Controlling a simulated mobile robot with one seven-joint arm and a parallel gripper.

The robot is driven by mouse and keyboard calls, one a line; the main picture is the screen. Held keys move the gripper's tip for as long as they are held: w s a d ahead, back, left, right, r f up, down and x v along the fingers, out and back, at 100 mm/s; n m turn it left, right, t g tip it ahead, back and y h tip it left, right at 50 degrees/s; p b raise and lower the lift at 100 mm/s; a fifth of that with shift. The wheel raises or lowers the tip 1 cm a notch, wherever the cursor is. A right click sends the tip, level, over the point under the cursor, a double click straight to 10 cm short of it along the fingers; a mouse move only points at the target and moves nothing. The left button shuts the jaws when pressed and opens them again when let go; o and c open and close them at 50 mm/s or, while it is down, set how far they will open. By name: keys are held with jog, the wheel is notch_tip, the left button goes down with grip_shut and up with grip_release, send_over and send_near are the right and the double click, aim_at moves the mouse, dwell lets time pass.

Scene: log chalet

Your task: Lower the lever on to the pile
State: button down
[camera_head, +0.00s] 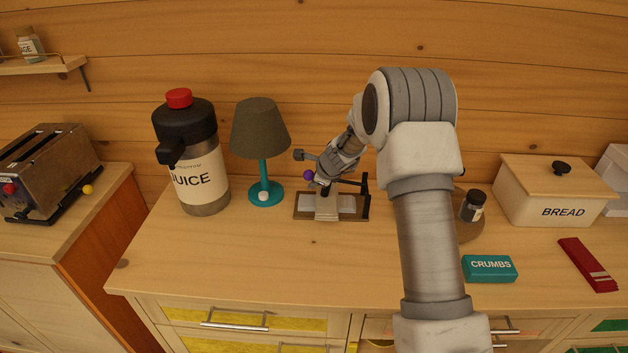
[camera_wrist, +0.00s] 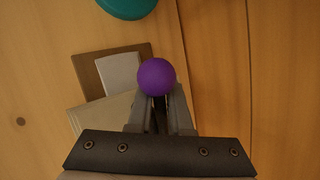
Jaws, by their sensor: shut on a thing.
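A small press with a brown wooden base (camera_head: 300,214) stands on the counter. A dark lever (camera_head: 350,182) runs left from a post at the base's right end and has a purple knob (camera_head: 308,175). The lever is above the pile, with a gap visible below it. The pile is pale flat sheets (camera_head: 347,204) on the base; it also shows in the wrist view as a white and beige stack (camera_wrist: 104,112). My gripper (camera_wrist: 158,98) is shut at the purple knob (camera_wrist: 157,76), which sits at its fingertips. The fingers partly hide the lever.
A teal lamp (camera_head: 263,172) and a juice jug (camera_head: 198,170) stand left of the press. A dark jar (camera_head: 473,206), a teal crumbs box (camera_head: 489,268) and a bread bin (camera_head: 545,196) are to the right. The counter front (camera_head: 270,260) is clear.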

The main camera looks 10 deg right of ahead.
jog(key=shift+s+d+f, duration=0.2)
jog(key=shift+d+f, duration=0.15)
jog(key=shift+d, duration=0.05)
jog(key=c, duration=0.9)
grip_release()
jog(key=shift+d+r, duration=0.15)
jog(key=shift+r, duration=0.1)
jog(key=shift+r, duration=0.1)
jog(key=shift+s+r, duration=0.1)
jog(key=shift+r, duration=0.1)
jog(key=p+v, duration=0.1)
jog(key=v, duration=1.5)
jog(key=shift+s+r+p, duration=0.25)
jog(key=shift+p, duration=0.05)
